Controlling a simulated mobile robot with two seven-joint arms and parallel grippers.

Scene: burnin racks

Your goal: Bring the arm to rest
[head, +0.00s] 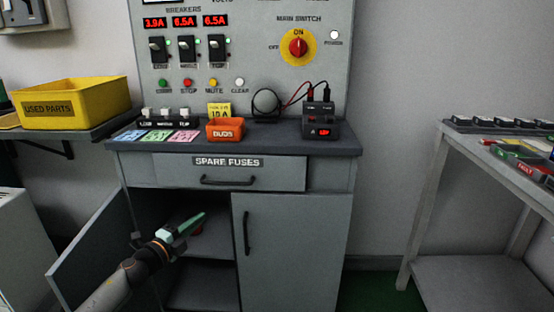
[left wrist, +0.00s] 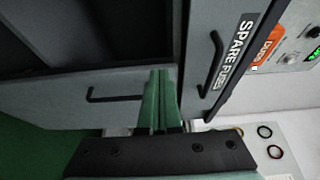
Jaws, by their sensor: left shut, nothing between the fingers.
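My left gripper (head: 188,226) has green fingers and is in front of the open left compartment of the grey cabinet (head: 285,245). It is shut and empty; in the left wrist view its fingers (left wrist: 160,85) lie together. The left cabinet door (head: 95,250) stands swung open to the left, and its black handle (left wrist: 112,97) shows beside the fingers in the left wrist view. My right gripper is not in view.
The "SPARE FUSES" drawer (head: 230,173) and right cabinet door are shut. An orange "DUDS" bin (head: 226,130) and a dark meter (head: 319,122) stand on the counter. A yellow "USED PARTS" bin (head: 75,104) is on a left shelf; a grey table (head: 490,165) stands right.

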